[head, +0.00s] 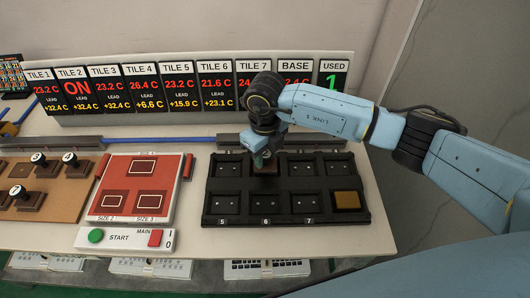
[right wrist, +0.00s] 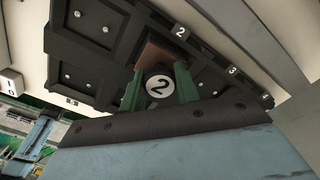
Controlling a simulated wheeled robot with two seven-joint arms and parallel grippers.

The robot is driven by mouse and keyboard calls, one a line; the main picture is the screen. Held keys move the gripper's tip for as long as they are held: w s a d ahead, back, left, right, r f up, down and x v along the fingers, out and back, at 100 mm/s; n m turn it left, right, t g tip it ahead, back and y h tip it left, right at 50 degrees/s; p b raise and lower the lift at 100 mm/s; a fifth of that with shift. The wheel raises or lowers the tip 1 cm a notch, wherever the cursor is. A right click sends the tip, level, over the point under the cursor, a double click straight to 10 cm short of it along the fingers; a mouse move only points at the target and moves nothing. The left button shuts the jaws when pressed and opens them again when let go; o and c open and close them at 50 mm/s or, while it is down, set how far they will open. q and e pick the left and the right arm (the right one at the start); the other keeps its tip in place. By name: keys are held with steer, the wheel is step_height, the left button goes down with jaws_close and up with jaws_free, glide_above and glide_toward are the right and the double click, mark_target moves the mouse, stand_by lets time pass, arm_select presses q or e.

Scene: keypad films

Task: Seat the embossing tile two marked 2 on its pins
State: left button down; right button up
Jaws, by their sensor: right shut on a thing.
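My right gripper (right wrist: 159,88) is shut on the knob, with a green finger on each side. In the head view the right gripper (head: 265,158) hangs over the back row of the black tray (head: 286,233), second pocket from the left. The block is at that pocket, beside the label 2 (right wrist: 180,31). Its underside and the pins under it are hidden, so I cannot tell whether it is fully down. My left gripper is not in view.
Other pockets of the tray show bare pins; a gold block (head: 347,200) fills the front right one. A red press plate (head: 128,187) and a brown board (head: 38,208) with several knobbed tiles lie left. A display row (head: 190,90) stands behind; TILE 2 reads ON.

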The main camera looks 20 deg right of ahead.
mark_target(265, 153)
steer(key=shift+f, duration=0.35)
steer(key=o, duration=1.2)
steer(key=shift+o, duration=0.2)
steer(key=shift+r, duration=0.1)
step_height(265, 153, up, 13)
steer(key=shift+r, duration=0.15)
